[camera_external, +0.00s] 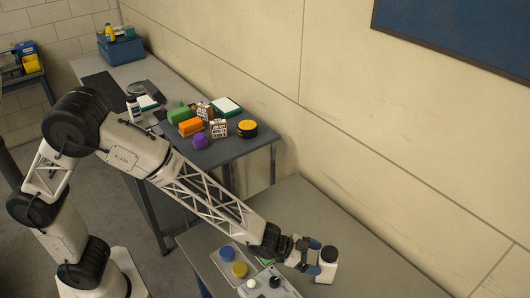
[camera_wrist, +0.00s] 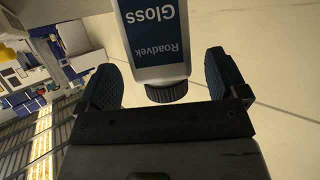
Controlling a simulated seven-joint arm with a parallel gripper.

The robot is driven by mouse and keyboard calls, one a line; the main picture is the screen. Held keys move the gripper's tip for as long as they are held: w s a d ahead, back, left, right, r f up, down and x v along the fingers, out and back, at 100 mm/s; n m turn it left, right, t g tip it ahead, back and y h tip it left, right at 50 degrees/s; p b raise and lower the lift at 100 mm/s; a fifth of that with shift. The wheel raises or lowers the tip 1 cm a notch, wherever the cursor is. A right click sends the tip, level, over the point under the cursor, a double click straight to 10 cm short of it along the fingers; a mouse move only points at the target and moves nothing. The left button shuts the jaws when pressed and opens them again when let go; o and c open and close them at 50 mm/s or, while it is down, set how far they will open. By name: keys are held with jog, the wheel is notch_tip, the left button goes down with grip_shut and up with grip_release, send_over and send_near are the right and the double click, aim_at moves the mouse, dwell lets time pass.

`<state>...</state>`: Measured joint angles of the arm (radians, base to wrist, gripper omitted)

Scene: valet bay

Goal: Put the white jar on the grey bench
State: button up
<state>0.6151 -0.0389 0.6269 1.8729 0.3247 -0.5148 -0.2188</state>
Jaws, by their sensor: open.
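The white jar (camera_external: 327,266) has a dark cap and stands upright on the near grey bench (camera_external: 385,280), as far as I can tell. In the wrist view the jar (camera_wrist: 157,72) shows a blue label reading "Roadvek Gloss" and a ribbed dark cap. Its far end is cut off by the picture edge. My gripper (camera_external: 313,257) is open, with its blue fingers on the left side of the jar in the external view. In the wrist view the jar lies between the two spread fingers; whether they touch it I cannot tell.
On the near bench, left of my gripper, a grey tray (camera_external: 259,291) and blue and yellow round items (camera_external: 239,269) sit close by. A farther bench (camera_external: 240,148) holds several coloured items and boxes. The near bench's right part is clear; a wall runs behind.

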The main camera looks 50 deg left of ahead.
jog(key=v, duration=0.8)
jog(key=shift+a+r, duration=0.1)
dwell(0.7)
jog(key=s+a+r+n+g+y, duration=0.1)
jog(key=s+a+r+n+y, duration=0.15)
jog(key=a, duration=0.65)
jog(key=s+a+r+n+y, duration=0.1)
jog(key=s+a+r+y, duration=0.15)
jog(key=a, duration=0.75)
jog(key=s+a+r+n+g+y, duration=0.1)
jog(key=s+a+r+n+y, duration=0.2)
jog(key=a, duration=0.6)
jog(key=s+a+r+n+g, duration=0.1)
jog(key=s+a+g, duration=0.1)
jog(key=s+a, duration=0.5)
jog(key=s+a+r+n+g+y, duration=0.1)
jog(key=s+a+r+g, duration=0.1)
jog(key=s+a, duration=0.6)
jog(key=s+g, duration=0.1)
jog(key=s, duration=0.5)
jog(key=shift+s+r, duration=0.2)
jog(key=shift+s, duration=0.1)
jog(key=shift+o, duration=0.4)
